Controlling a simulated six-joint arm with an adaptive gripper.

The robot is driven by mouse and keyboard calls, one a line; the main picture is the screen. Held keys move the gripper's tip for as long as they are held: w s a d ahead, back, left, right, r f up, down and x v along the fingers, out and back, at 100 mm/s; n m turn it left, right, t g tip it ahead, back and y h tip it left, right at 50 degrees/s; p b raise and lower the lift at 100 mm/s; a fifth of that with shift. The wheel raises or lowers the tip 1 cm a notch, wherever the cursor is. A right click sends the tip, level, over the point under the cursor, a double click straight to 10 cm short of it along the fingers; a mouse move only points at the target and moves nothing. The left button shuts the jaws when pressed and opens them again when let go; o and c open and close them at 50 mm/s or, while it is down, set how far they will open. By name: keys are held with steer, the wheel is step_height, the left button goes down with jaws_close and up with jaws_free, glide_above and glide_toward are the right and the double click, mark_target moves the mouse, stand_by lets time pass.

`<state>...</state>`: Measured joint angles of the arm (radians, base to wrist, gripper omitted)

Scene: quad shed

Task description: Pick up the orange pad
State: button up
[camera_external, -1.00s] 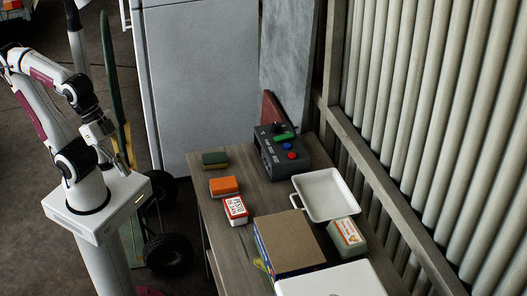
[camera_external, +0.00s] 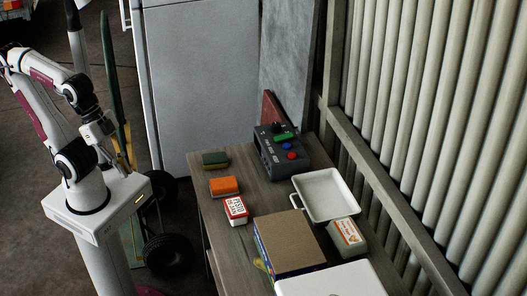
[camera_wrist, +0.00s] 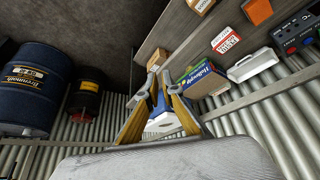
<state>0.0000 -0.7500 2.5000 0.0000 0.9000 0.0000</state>
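The orange pad (camera_external: 224,186) lies flat on the wooden table near its left edge, between a dark green pad and a red-and-white box. Part of it shows at the top right of the wrist view (camera_wrist: 258,11). My gripper (camera_wrist: 160,80) shows in the wrist view with its two yellow fingers apart and nothing held between them. In the external view it is small and partly hidden beside my arm, well left of the table and away from the pad.
Near the pad are the green pad (camera_external: 215,159), red-and-white box (camera_external: 236,210) and grey control box (camera_external: 281,152). A white tray (camera_external: 325,194), brown-topped box (camera_external: 287,243) and tin (camera_external: 347,238) stand to the right. A ribbed wall (camera_external: 430,110) bounds the right side.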

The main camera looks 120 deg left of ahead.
steer(key=o, duration=2.3)
steer(key=shift+o, duration=0.2)
